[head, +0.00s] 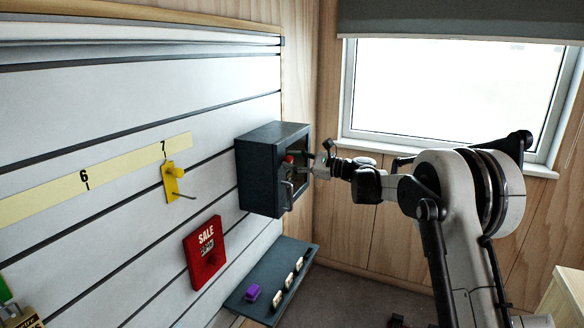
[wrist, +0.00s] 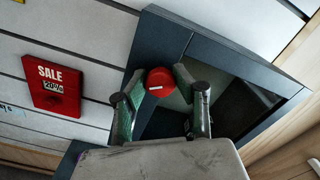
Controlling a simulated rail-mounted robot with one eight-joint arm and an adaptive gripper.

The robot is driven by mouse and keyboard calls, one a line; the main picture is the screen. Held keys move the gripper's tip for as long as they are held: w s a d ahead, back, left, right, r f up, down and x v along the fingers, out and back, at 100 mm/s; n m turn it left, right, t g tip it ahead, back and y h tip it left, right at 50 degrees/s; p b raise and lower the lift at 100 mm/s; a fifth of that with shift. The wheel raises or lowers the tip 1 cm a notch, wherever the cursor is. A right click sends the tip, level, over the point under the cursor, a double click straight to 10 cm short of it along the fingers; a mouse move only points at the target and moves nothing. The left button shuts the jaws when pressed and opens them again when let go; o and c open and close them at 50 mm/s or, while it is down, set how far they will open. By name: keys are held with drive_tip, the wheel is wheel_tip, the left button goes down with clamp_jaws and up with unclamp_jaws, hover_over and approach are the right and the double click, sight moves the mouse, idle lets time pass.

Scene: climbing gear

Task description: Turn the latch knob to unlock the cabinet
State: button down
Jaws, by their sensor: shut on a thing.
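The dark grey cabinet (head: 258,180) hangs on the slatted wall, with a framed front and a bar handle (head: 287,195). The round red latch knob (wrist: 160,79) sits on its front frame, and a white mark on it lies nearly level in the wrist view. In the head view the knob (head: 289,159) is a small red spot, partly hidden. My gripper (wrist: 160,80) is shut on the knob, one finger on each side. In the head view my gripper (head: 307,167) reaches the cabinet front from the right.
A yellow hook (head: 172,184) and a red sale sign (head: 205,253) hang left of the cabinet. A dark shelf (head: 262,296) below holds a purple block (head: 253,292) and several small pale items. A window (head: 450,95) is behind my arm.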

drive_tip(key=n+b, duration=0.3)
drive_tip(key=n, duration=0.3)
drive_tip(key=shift+f+n, duration=0.15)
drive_tip(key=shift+n, duration=0.15)
drive_tip(key=n+b, duration=0.1)
drive_tip(key=n, duration=0.4)
drive_tip(key=shift+s, duration=0.1)
drive_tip(key=shift+b, duration=0.3)
drive_tip(key=c, duration=1.4)
unclamp_jaws()
drive_tip(key=shift+o, duration=0.2)
drive_tip(key=v, duration=1.2)
